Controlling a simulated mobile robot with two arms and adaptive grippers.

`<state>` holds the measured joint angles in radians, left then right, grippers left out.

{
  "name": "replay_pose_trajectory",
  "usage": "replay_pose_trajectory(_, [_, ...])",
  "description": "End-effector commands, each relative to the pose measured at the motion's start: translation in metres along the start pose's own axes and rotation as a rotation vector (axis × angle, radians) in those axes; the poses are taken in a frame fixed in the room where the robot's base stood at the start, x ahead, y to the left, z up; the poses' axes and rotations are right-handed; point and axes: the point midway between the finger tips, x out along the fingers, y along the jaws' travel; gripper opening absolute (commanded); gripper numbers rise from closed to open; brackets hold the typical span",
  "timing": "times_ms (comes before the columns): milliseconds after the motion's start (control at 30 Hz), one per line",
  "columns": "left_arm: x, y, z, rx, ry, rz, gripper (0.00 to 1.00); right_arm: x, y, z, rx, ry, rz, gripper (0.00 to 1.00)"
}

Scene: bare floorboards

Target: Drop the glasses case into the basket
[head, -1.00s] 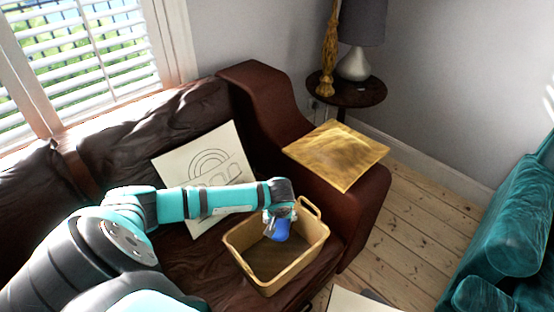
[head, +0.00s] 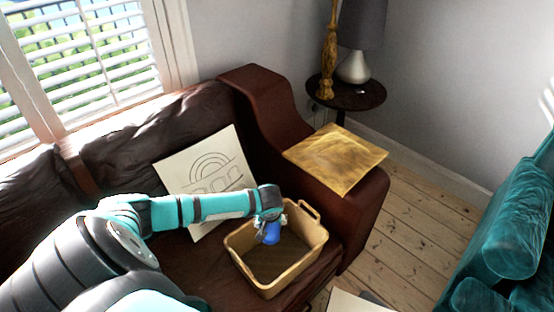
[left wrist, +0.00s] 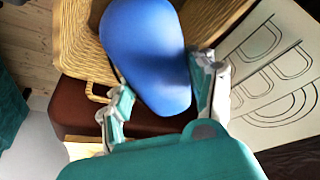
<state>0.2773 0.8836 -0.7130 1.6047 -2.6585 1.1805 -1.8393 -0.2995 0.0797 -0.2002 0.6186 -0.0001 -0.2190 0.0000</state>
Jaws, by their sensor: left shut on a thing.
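The blue glasses case (head: 272,232) is held in my left gripper (head: 268,220), over the basket's opening. In the left wrist view the smooth blue glasses case (left wrist: 148,52) sits between the two fingers of the left gripper (left wrist: 160,98), which is shut on it. The tan basket (head: 309,256) stands on the brown sofa seat, and its inside floor looks empty. The woven basket wall (left wrist: 82,42) also shows behind the case in the left wrist view. I cannot tell how far the case is above the basket floor. My right gripper is not in view.
A white board with an arch drawing (head: 208,180) leans on the sofa back (head: 110,140) beside the basket. A gold square pad (head: 335,160) lies on the sofa arm. A round side table (head: 348,92) with a lamp stands behind. A teal sofa (head: 510,240) is at the right.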

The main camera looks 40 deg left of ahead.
Motion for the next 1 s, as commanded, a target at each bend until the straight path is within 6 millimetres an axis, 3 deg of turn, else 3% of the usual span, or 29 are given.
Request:
replay_pose_trajectory(300, [0.036,0.001,0.015,0.0,0.0,0.002,0.24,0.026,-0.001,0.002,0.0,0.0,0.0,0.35])
replay_pose_trajectory(633, [0.038,0.001,0.016,0.001,0.001,0.002,0.24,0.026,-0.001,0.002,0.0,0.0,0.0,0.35])
replay_pose_trajectory(667, [0.038,0.001,0.016,0.001,0.001,0.002,0.61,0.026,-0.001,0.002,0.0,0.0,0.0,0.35])
replay_pose_trajectory(833, [0.038,0.001,0.016,0.001,0.001,0.002,0.83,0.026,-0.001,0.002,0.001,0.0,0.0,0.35])
replay_pose_trajectory(1000, [0.038,0.001,0.016,0.001,0.001,0.001,0.85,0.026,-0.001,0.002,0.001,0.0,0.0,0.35])
